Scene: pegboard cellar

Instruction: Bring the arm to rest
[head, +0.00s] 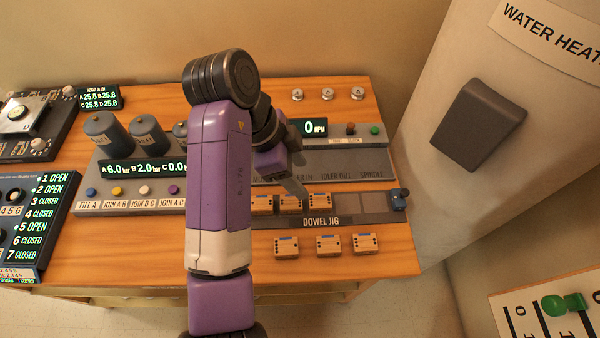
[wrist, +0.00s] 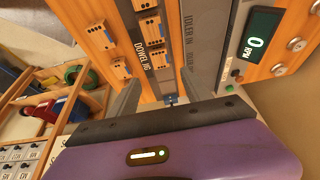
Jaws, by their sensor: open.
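My arm (head: 222,170) is raised over the bench, its purple and white links crossing the middle of the head view. My gripper (head: 293,184) hangs over the panel just behind the dowel jig, partly hidden by my arm. In the wrist view my gripper (wrist: 168,98) shows two grey fingers apart, with nothing seen between them. The dowel jig (head: 345,220) is a dark strip with small wooden blocks (head: 290,202) in its left part. It also shows in the wrist view (wrist: 150,62).
Several loose wooden blocks (head: 329,243) lie in front of the jig. Grey tanks (head: 104,132) stand behind a row of coloured buttons at left. A valve status panel (head: 30,225) sits at far left. A large white water heater (head: 470,60) stands at right.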

